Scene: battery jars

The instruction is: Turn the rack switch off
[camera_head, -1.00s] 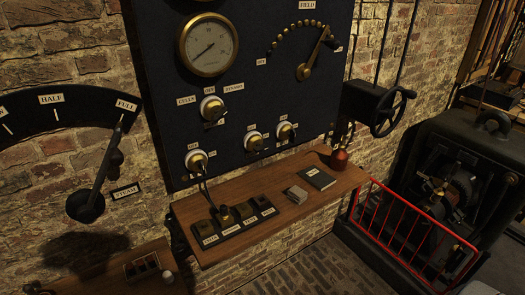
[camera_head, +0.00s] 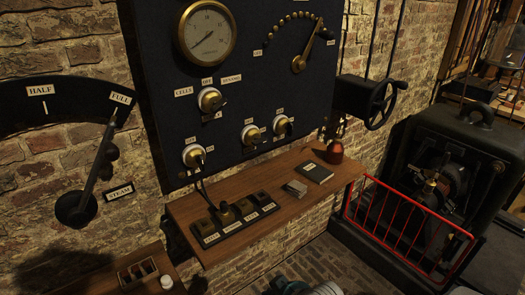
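Several brass rotary switches with white rims sit on the dark panel (camera_head: 255,80). The upper one (camera_head: 210,100) has labels reading CELLS, OFF and DYNAMO. Below it are a left switch (camera_head: 194,156), a middle switch (camera_head: 251,136) and a right switch (camera_head: 282,126). Their small labels are too blurred to read surely, so I cannot tell which is the rack switch. My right gripper (camera_head: 288,287) seems to show as a dark shape at the bottom edge, mostly cut off, far below the switches. My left gripper is not seen.
A wooden shelf (camera_head: 185,210) under the panel holds a labelled socket strip (camera_head: 235,220) with a corded plug, a dark book (camera_head: 314,173) and a red-brown bottle (camera_head: 334,152). A steam lever (camera_head: 98,175) is at left. A red railing (camera_head: 410,225) fronts the machine at right.

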